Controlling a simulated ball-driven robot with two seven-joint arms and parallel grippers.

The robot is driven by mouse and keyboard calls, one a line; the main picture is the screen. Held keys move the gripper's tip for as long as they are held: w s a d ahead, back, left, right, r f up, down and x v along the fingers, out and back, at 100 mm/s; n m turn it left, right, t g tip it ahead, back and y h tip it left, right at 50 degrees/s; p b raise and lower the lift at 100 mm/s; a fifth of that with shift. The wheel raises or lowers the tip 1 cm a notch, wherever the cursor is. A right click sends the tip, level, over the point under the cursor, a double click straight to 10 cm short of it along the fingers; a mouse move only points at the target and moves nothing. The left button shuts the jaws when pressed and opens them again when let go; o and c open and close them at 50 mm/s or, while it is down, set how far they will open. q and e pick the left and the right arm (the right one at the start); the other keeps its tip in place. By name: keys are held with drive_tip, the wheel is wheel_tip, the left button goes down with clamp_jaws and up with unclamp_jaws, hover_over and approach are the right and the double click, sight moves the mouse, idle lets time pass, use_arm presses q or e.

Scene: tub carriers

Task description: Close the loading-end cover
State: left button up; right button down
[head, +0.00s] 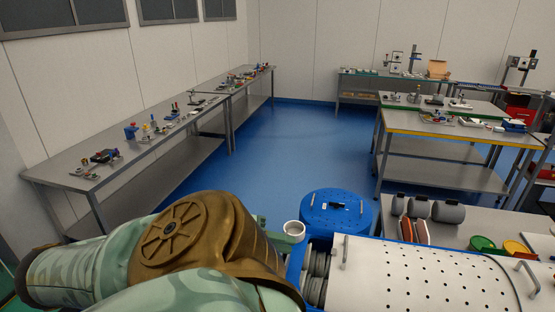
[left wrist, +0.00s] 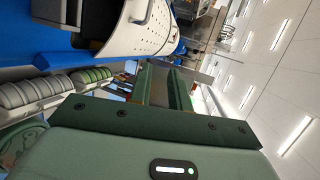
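A white perforated cover (head: 420,275) with a metal handle (head: 345,252) near its left end spans a blue-framed machine at the bottom right of the head view. Grey rollers or tubs (head: 317,272) show uncovered at its left end. The white cover also shows at the top of the left wrist view (left wrist: 150,28). I cannot tell which part is the loading-end cover. My left gripper (head: 276,231) is beside the machine's left end, partly hidden by my arm; its green fingers look apart and empty in the left wrist view (left wrist: 165,88). My right gripper is not in view.
Grey rolls (head: 445,211) and green and yellow round pieces (head: 482,243) lie on a bench at right. Blue floor beyond is clear.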

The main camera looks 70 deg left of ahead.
use_arm(q)
drive_tip(key=shift+s+r, duration=0.15)
drive_tip(key=shift+s, duration=0.45)
drive_tip(key=shift+w, duration=0.1)
